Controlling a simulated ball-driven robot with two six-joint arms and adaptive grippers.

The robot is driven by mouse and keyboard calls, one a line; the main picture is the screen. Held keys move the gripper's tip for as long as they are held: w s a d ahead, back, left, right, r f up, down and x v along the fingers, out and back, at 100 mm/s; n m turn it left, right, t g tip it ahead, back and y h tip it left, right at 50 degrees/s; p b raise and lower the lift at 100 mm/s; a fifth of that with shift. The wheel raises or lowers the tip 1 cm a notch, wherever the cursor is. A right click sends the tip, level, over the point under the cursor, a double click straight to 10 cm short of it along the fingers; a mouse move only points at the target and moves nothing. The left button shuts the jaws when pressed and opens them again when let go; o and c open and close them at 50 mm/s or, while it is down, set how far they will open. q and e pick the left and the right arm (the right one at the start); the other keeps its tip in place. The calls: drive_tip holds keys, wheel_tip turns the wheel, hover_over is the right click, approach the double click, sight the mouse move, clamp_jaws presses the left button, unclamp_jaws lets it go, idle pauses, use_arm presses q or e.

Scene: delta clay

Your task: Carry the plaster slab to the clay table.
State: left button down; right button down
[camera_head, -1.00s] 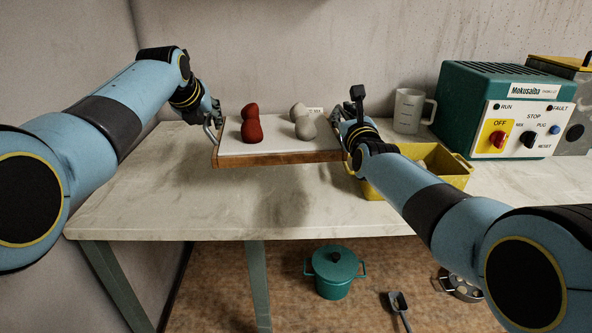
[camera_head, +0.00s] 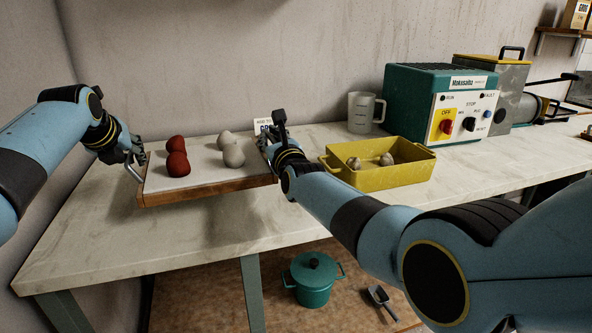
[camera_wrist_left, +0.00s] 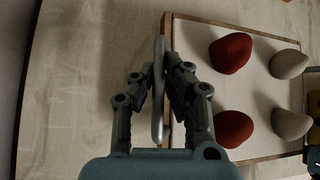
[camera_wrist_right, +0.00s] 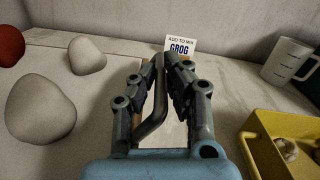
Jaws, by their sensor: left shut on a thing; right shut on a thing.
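The plaster slab (camera_head: 205,178) is a white board with a wooden edge and a metal handle at each end. It is held level above the pale table (camera_head: 100,235). Two red clay lumps (camera_head: 177,163) sit on its left part and two grey-white lumps (camera_head: 233,155) on its right part. My left gripper (camera_head: 135,158) is shut on the left handle, which shows between its fingers in the left wrist view (camera_wrist_left: 159,90). My right gripper (camera_head: 266,142) is shut on the right handle, seen in the right wrist view (camera_wrist_right: 154,115).
A yellow tub (camera_head: 400,177) with pale lumps stands right of the slab. Behind it are a measuring jug (camera_head: 361,112), a green control machine (camera_head: 420,90) and a "GROG" card (camera_wrist_right: 180,47). A teal pot (camera_head: 314,283) and a scoop (camera_head: 380,298) are on the floor.

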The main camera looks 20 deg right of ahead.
sight(136, 179)
use_arm(q)
drive_tip(key=shift+w+a, duration=0.1)
drive_tip(key=shift+a, duration=0.3)
use_arm(e)
drive_tip(key=shift+d, duration=0.25)
